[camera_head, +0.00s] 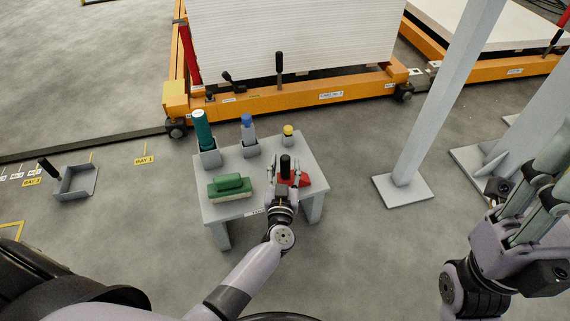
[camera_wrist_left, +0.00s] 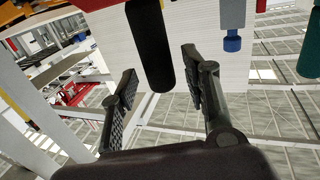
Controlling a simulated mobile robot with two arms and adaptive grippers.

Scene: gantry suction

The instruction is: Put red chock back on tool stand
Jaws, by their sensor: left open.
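The red chock (camera_head: 303,180) sits on the front right of the grey tool stand (camera_head: 240,171), with a black handle (camera_head: 285,165) standing up from it. My left gripper (camera_head: 284,182) is at the stand's front edge, open, partly covering the chock. In the left wrist view the black handle (camera_wrist_left: 151,50) lies between and just beyond the open fingers (camera_wrist_left: 160,88), with no clear contact; a bit of red body (camera_wrist_left: 92,4) shows at the top edge. My right gripper (camera_head: 535,205) is raised at the right edge, away from the stand; its jaw opening is unclear.
On the stand are a green-handled brush (camera_head: 230,185), a teal cylinder (camera_head: 203,130), a blue-topped tool (camera_head: 248,130) and a yellow-topped item (camera_head: 288,130). An orange cart (camera_head: 290,100) stands behind. A grey post (camera_head: 430,120) rises at right. A grey floor bin (camera_head: 76,182) is at left.

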